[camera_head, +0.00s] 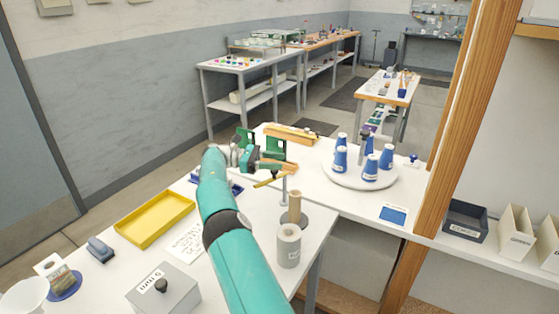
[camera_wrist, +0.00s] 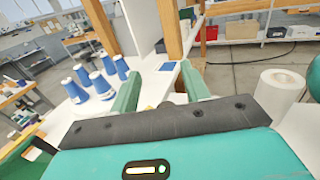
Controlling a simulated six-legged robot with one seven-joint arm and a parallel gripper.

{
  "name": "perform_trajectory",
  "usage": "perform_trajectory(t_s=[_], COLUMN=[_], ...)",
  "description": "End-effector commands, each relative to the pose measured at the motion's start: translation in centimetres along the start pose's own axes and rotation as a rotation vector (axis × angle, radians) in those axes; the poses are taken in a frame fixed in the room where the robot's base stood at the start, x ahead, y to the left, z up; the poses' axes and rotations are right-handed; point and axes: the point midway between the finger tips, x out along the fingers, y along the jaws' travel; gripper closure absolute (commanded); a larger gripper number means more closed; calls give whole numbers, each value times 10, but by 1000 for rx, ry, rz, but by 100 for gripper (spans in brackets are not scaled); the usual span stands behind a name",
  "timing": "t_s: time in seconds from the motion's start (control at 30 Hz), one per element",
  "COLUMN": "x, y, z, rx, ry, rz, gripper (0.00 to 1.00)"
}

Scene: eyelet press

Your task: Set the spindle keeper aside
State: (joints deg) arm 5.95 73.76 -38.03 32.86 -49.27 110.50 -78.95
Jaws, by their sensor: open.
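No part can be picked out with certainty as the spindle keeper. A wooden-coloured spindle or core (camera_head: 295,206) stands upright on a dark round base on the white table, and a pale roll (camera_head: 289,246) stands just in front of it. The roll also shows at the right in the wrist view (camera_wrist: 280,90). My gripper (camera_head: 278,157) is above the table, behind and left of the spindle, among green parts that make its outline hard to read. In the wrist view my gripper (camera_wrist: 160,72) has its two green fingers apart, with nothing between them.
A white turntable (camera_head: 345,184) bears several blue cones. A yellow tray (camera_head: 152,220), a grey box with a black knob (camera_head: 163,289) and a printed sheet (camera_head: 187,243) lie to the left. A wooden post (camera_head: 452,120) rises at the right. A blue pad (camera_head: 394,216) lies near it.

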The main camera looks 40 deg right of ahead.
Motion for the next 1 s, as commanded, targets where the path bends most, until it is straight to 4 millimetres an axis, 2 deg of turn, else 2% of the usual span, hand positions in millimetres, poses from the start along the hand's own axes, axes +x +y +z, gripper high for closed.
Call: perform_trajectory(t_s=[0.2, 0.5, 1.0], x=[3, 13, 33], y=[-17, -47, -115], z=[18, 57, 87], rx=[-4, -3, -4], ry=[2, 2, 2], rz=[0, 1, 1], gripper=[54, 54, 54])
